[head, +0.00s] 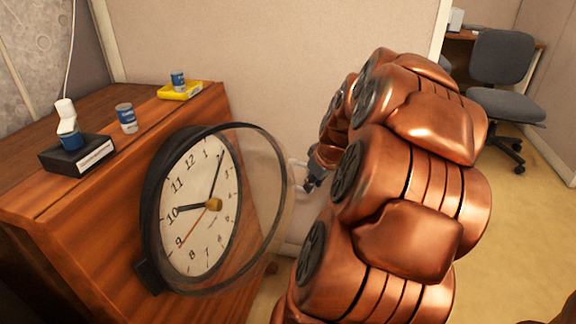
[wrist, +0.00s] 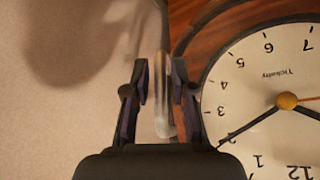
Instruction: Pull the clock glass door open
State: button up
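The round wall clock (head: 200,215) is mounted on the front of a wooden cabinet, with a white dial and dark rim. Its clear glass door (head: 262,165) stands ajar, its right side swung away from the dial. My gripper (head: 308,178) is at the door's right edge, partly hidden behind my copper arm. In the wrist view, my gripper (wrist: 160,85) has its two fingers apart, one on each side of a pale upright bar at the door's edge (wrist: 162,110). A narrow gap shows on the bar's left; contact on the right is unclear. The dial (wrist: 275,90) appears upside down.
The wooden cabinet (head: 110,220) carries a blue can (head: 126,118), a black box (head: 76,154) and a yellow item (head: 180,91). A beige partition (head: 260,60) stands behind. An office chair (head: 503,80) is at the far right, with open carpet before it.

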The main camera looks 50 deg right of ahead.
jog(key=w, duration=0.3)
jog(key=w+d+n+y, duration=0.1)
jog(key=w, duration=0.2)
jog(key=w+f+n, duration=0.1)
jog(key=w, duration=0.2)
jog(key=shift+d+f+p, duration=0.1)
jog(key=shift+d+p, duration=0.25)
jog(key=shift+p, duration=0.05)
jog(key=shift+w+n+y, duration=0.3)
jog(key=shift+w+n, duration=0.1)
jog(key=shift+w, duration=0.55)
